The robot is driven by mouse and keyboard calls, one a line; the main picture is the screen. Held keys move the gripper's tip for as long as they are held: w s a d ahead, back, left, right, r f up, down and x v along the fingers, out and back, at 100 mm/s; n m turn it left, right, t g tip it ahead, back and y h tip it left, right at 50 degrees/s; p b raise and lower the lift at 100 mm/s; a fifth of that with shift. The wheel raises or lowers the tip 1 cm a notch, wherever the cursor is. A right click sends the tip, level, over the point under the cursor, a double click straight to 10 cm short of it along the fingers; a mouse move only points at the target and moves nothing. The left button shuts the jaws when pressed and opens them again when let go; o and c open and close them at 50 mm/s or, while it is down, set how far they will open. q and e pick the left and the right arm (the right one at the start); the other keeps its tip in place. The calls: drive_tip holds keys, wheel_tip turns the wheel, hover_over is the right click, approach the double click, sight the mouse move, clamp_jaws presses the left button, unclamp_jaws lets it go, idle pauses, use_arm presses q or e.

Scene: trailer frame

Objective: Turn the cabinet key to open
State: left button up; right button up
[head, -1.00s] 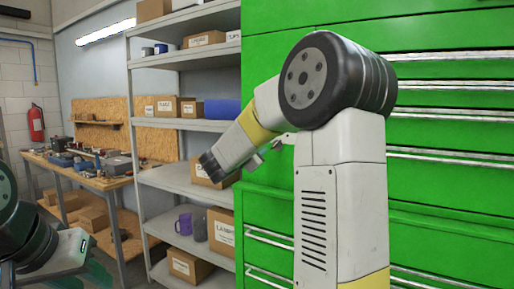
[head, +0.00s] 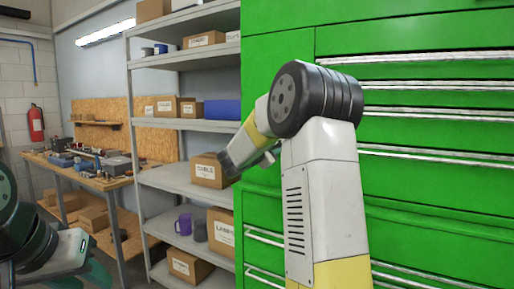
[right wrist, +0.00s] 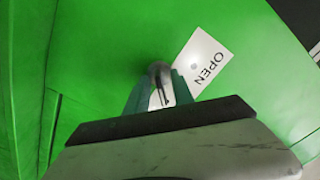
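The green cabinet (head: 275,80) fills the right half of the head view. In the right wrist view a white tag marked OPEN (right wrist: 205,62) lies tilted on its green face. Beside the tag, a small metallic key (right wrist: 160,78) sits between the teal fingertips of my right gripper (right wrist: 161,88), which look closed on it from both sides. How far the key is turned is hard to tell. In the head view the right gripper (head: 265,160) is at the cabinet's left part, partly hidden by my arm. My left gripper (head: 95,272) shows only partly at lower left.
Grey shelves (head: 185,125) with boxes and cups stand left of the cabinet. A cluttered workbench (head: 105,180) and a red fire extinguisher (head: 36,123) are farther back. Drawers with metal handles (head: 440,86) line the cabinet's right side.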

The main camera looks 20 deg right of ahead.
clamp_jaws()
drive_tip(key=n, duration=0.3)
drive_tip(key=shift+a+n, duration=0.1)
drive_tip(key=shift+n, duration=0.2)
drive_tip(key=n, duration=0.3)
drive_tip(key=shift+w+r+n, duration=0.1)
drive_tip(key=shift+n, duration=0.2)
drive_tip(key=n, duration=0.5)
drive_tip(key=shift+w+a, duration=0.1)
drive_tip(key=n, duration=0.5)
drive_tip(key=shift+w+a+n, duration=0.1)
drive_tip(key=shift+n, duration=0.2)
